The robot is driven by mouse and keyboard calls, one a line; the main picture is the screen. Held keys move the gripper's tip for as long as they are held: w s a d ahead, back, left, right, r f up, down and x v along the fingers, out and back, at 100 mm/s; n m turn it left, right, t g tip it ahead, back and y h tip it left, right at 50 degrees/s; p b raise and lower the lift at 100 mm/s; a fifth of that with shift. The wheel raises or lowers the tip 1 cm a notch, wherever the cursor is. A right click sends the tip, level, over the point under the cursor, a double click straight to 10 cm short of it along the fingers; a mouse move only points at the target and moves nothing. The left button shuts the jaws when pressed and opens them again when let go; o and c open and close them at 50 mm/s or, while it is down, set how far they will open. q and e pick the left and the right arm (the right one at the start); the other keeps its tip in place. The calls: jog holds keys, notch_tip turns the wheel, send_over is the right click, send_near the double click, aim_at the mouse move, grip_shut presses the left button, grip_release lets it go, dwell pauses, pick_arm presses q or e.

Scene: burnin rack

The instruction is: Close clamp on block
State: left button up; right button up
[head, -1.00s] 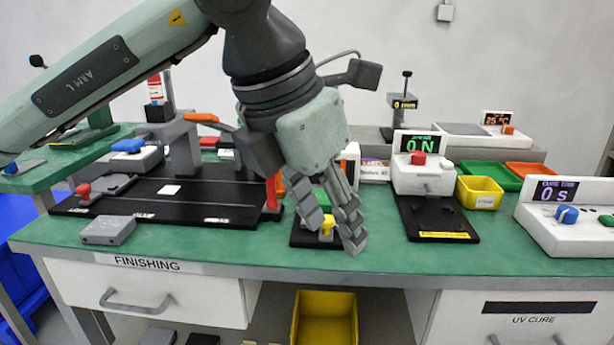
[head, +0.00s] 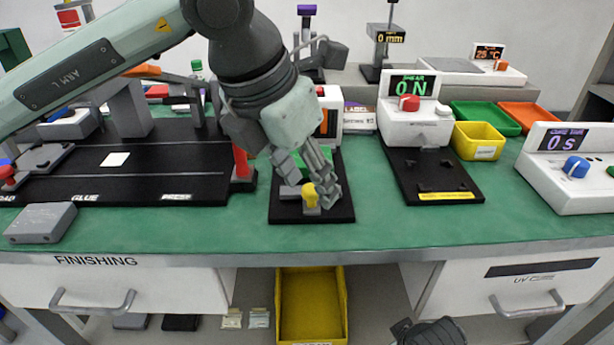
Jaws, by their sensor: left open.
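The clamp fixture has a black base plate (head: 285,213) on the green bench, with a yellow knob (head: 311,195) near its front. A green block (head: 318,158) sits on the plate behind the knob, partly hidden by my left gripper. My left gripper (head: 310,182) reaches down from the upper left over this fixture. Its fingers are open, one to the left of and behind the knob and one to its right. I cannot tell whether either finger touches the knob.
A shear tester (head: 415,128) reading 0 N stands right of the fixture, with a black plate in front. Yellow (head: 480,153), green and orange bins lie farther right. A long black finishing fixture (head: 150,187) lies left.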

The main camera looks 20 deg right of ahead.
pick_arm(q)
jog(key=shift+d+f, duration=0.1)
jog(key=shift+f, duration=0.2)
grip_shut()
